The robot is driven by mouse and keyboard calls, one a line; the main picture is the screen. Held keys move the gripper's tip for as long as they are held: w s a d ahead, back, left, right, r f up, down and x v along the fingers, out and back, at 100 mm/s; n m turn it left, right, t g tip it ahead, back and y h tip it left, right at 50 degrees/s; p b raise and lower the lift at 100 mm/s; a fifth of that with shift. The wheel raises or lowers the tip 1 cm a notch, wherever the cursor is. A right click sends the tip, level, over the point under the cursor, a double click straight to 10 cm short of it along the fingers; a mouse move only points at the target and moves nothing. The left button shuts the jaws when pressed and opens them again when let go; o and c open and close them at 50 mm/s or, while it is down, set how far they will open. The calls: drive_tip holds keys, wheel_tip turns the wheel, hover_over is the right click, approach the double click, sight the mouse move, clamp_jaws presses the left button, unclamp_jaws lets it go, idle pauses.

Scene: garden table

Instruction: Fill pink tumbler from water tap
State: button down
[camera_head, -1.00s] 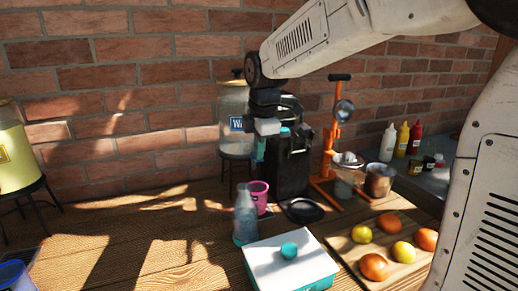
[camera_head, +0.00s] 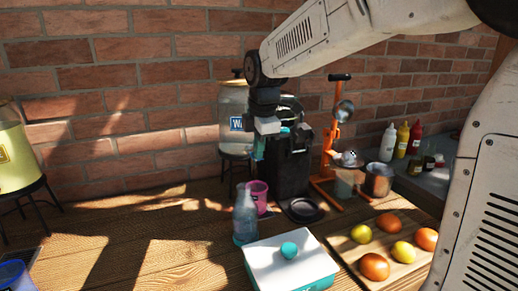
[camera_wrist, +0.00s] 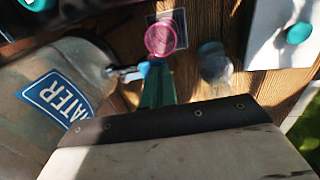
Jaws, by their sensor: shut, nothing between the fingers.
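The pink tumbler (camera_head: 259,196) stands upright on the table, in front of the water dispenser (camera_head: 229,107). It also shows from above in the wrist view (camera_wrist: 161,38), on a dark square patch. I cannot tell its water level. The dispenser, with its blue WATER label, fills the left of the wrist view (camera_wrist: 30,125). Its metal tap (camera_wrist: 124,73) has a blue part at its end. My gripper (camera_wrist: 158,66) is shut and empty, its green fingers right beside the tap's blue end; I cannot tell if they touch. In the head view my gripper (camera_head: 259,149) hides the tap.
A clear bottle (camera_head: 245,217) stands close in front of the tumbler. A white box with a teal knob (camera_head: 288,266) is nearer. A black machine (camera_head: 290,165) and dark plate (camera_head: 303,209) are right of the tumbler.

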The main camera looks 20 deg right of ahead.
drive_tip(key=shift+r, duration=0.7)
drive_tip(key=w+v, duration=0.2)
drive_tip(key=v, duration=1.1)
drive_tip(key=shift+r, duration=0.65)
drive_tip(key=shift+w, duration=0.15)
drive_tip(key=s+d+f+m, duration=0.1)
drive_tip(key=s+f+m, duration=0.5)
drive_tip(key=s, duration=0.4)
drive_tip(key=s+f+m, duration=0.6)
drive_tip(key=s+f, duration=0.1)
drive_tip(key=s, duration=0.3)
drive_tip(key=s+d+f+m+g, duration=0.1)
drive_tip(key=s+f+m, duration=0.5)
drive_tip(key=s, duration=0.5)
drive_tip(key=shift+d+f, duration=0.35)
